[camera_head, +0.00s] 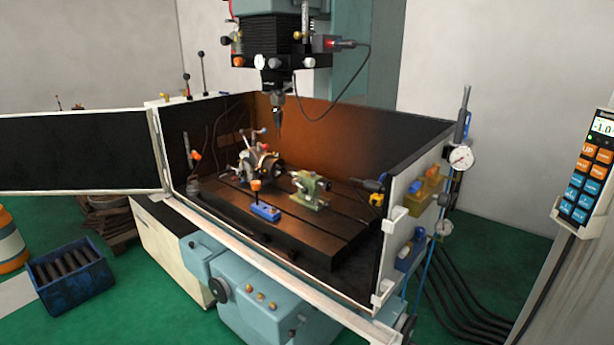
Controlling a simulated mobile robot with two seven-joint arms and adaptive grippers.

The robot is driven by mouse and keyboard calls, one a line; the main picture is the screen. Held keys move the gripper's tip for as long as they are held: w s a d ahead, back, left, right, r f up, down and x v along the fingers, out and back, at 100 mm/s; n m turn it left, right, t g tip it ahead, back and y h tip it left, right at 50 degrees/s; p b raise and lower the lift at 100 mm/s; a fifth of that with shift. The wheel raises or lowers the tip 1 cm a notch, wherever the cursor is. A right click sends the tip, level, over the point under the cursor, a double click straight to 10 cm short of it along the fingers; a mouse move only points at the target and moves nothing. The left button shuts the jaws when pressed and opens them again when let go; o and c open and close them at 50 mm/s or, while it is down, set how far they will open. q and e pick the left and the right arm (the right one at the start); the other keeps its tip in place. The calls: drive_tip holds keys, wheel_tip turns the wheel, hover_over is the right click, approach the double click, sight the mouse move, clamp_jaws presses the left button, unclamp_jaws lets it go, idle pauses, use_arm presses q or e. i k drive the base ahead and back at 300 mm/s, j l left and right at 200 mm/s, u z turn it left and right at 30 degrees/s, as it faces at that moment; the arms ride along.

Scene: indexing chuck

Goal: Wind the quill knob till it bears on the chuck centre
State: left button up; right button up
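The indexing chuck (265,163) sits on the dark slotted machine table (315,238), its round face turned toward the right. A small pale-green tailstock (309,191) stands on the table to the right of the chuck, with a visible gap between them. The quill knob is too small to make out for sure, and I cannot tell where the quill tip stands. Neither of my grippers is in view.
A spindle head with a pointed tool (279,112) hangs above the table. A blue block (264,212) lies in front of the chuck. An open door (78,152) swings left. Enclosure walls (345,137) surround the table. A blue crate (72,274) stands on the floor; a control pendant (590,170) hangs right.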

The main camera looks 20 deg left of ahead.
sight(327, 186)
drive_tip(key=i+j+z, duration=0.1)
drive_tip(key=j, duration=0.75)
drive_tip(key=i+j+z, duration=0.15)
drive_tip(key=j, duration=0.7)
drive_tip(key=k, duration=0.05)
